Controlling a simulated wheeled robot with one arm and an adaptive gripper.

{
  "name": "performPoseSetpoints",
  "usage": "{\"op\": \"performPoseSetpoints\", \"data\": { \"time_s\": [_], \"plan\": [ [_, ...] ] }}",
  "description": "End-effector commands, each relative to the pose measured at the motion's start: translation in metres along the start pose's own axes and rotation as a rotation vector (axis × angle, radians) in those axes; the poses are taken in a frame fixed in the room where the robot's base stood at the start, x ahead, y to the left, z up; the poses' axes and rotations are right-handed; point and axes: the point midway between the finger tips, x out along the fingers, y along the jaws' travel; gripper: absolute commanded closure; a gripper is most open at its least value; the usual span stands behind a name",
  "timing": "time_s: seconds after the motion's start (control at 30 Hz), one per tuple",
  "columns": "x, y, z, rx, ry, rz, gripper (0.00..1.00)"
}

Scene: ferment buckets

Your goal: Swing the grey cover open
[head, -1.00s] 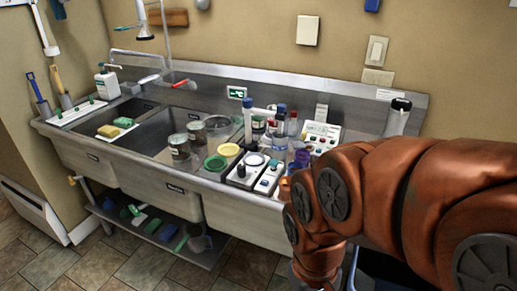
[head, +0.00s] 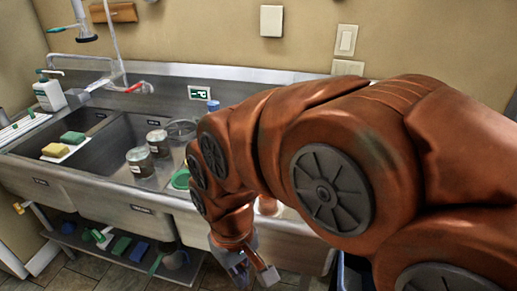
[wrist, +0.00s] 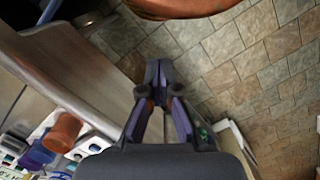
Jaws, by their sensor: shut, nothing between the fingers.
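No grey cover can be made out for certain in either current view. My gripper (head: 250,274) hangs low in front of the steel sink's front edge in the head view, partly behind my own orange arm. In the wrist view my gripper (wrist: 158,72) has its fingertips together with nothing between them. It is over the tiled floor, beside the sink front and apart from it. My arm hides the right part of the counter in the head view.
The steel sink (head: 75,178) holds jars (head: 140,161) and sponges. A lower shelf (head: 120,262) carries several small items. In the wrist view an orange cup (wrist: 62,132) stands near the counter edge. Tiled floor (wrist: 240,60) lies open to the right.

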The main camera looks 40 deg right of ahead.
Motion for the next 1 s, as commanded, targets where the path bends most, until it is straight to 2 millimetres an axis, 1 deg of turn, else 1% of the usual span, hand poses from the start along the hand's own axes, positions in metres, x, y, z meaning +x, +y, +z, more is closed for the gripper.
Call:
{"op": "performPoseSetpoints", "data": {
  "time_s": [0.03,0.07,0.17,0.2,0.27,0.3,0.37,0.4,0.47,0.5,0.57,0.6,0.7,0.8,0.9,1.0],
  "plan": [
    [-0.007,0.005,-0.017,0.018,0.022,-0.006,1.0],
    [-0.012,0.009,-0.028,0.028,0.037,-0.01,1.0],
    [-0.028,0.029,-0.07,0.07,0.102,-0.023,1.0],
    [-0.034,0.039,-0.086,0.087,0.126,-0.026,1.0],
    [-0.044,0.057,-0.11,0.116,0.166,-0.029,1.0],
    [-0.05,0.071,-0.125,0.135,0.191,-0.028,1.0],
    [-0.058,0.094,-0.147,0.166,0.228,-0.027,1.0],
    [-0.064,0.11,-0.161,0.187,0.258,-0.023,1.0],
    [-0.071,0.137,-0.179,0.221,0.294,-0.019,1.0],
    [-0.077,0.157,-0.19,0.243,0.323,-0.014,1.0],
    [-0.082,0.186,-0.204,0.277,0.354,-0.006,1.0],
    [-0.086,0.206,-0.211,0.299,0.377,0.002,1.0],
    [-0.093,0.251,-0.225,0.347,0.426,0.024,1.0],
    [-0.1,0.286,-0.232,0.383,0.463,0.045,1.0],
    [-0.102,0.308,-0.234,0.406,0.481,0.056,1.0],
    [-0.101,0.319,-0.235,0.416,0.488,0.061,1.0]
  ]
}}
